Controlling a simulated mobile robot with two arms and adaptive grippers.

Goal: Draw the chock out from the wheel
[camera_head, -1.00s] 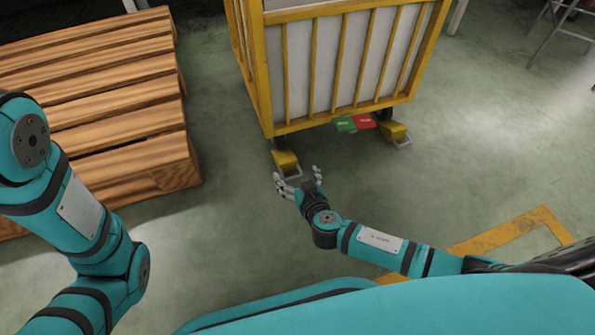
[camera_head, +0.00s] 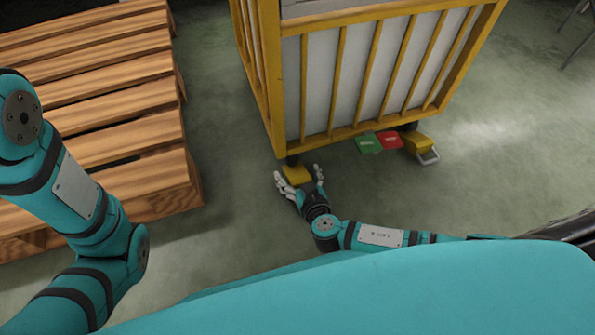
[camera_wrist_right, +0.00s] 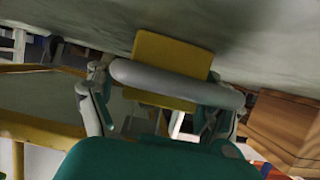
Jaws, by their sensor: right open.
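A yellow chock (camera_head: 296,171) sits on the floor at the near left wheel of the yellow cart (camera_head: 345,75); the wheel is mostly hidden. A second yellow chock (camera_head: 416,141) with a grey loop handle (camera_head: 429,158) is at the right wheel. My right gripper (camera_head: 299,177) is open, its fingers on either side of the near left chock's handle end. In the right wrist view the chock (camera_wrist_right: 170,52) shows with its thick grey handle bar (camera_wrist_right: 175,84) crossing between the open fingers (camera_wrist_right: 158,108). I cannot tell if they touch it. My left gripper is out of view.
Green (camera_head: 368,143) and red (camera_head: 389,140) pedals stick out under the cart between the chocks. A wooden slatted pallet stack (camera_head: 95,110) stands left of the cart. Bare floor (camera_head: 235,185) lies between them, and open floor is to the right.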

